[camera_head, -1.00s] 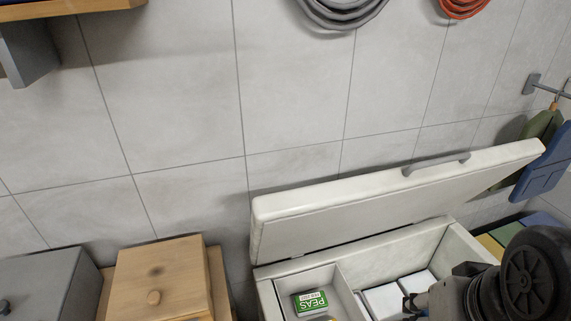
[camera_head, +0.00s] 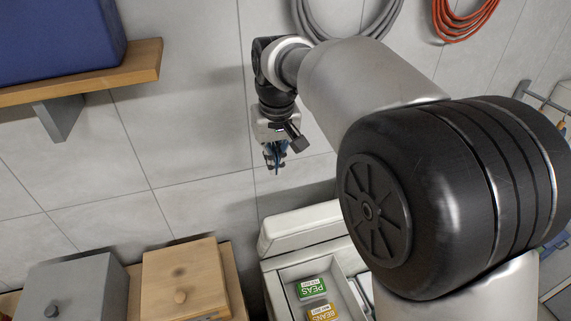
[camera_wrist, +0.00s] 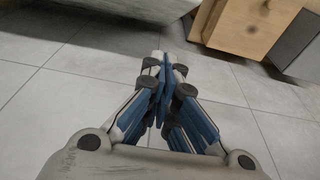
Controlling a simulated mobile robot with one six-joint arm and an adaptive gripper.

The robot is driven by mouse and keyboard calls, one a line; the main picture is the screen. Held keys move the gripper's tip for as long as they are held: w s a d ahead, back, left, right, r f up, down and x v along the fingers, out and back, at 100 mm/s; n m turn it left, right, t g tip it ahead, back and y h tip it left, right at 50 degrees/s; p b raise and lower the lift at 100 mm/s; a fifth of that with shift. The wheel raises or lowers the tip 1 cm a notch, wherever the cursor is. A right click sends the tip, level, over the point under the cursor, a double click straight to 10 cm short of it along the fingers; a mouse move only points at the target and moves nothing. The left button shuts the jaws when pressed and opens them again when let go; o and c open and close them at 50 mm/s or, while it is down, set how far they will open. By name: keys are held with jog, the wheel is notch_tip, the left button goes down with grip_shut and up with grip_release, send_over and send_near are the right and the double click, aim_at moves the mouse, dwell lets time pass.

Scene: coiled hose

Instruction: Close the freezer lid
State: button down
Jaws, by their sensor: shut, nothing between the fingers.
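The white chest freezer (camera_head: 273,286) stands at the bottom centre of the head view. Its lid (camera_head: 300,226) is raised and leans back towards the tiled wall. My arm hides most of the lid and its handle. A green peas box (camera_head: 311,287) and an orange beans box (camera_head: 322,312) lie in the left compartment. My gripper (camera_head: 275,170) is shut and empty, pointing down near the wall, above and behind the lid's left end in the picture. The wrist view shows its closed fingers (camera_wrist: 162,85) over the grey tiled floor, with nothing between them.
A wooden box (camera_head: 182,275) and a grey box (camera_head: 75,290) stand left of the freezer. A wooden shelf (camera_head: 90,88) with a blue bin (camera_head: 60,40) is at upper left. A grey hose (camera_head: 345,35) and an orange hose (camera_head: 463,22) hang on the wall.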

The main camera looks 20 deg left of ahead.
jog(key=f, duration=0.3)
jog(key=s+f, duration=0.1)
jog(key=f, duration=0.3)
jog(key=d+f, duration=0.1)
jog(key=f, duration=0.3)
jog(key=shift+s+b, duration=0.2)
jog(key=shift+b, duration=0.2)
jog(key=shift+f, duration=0.1)
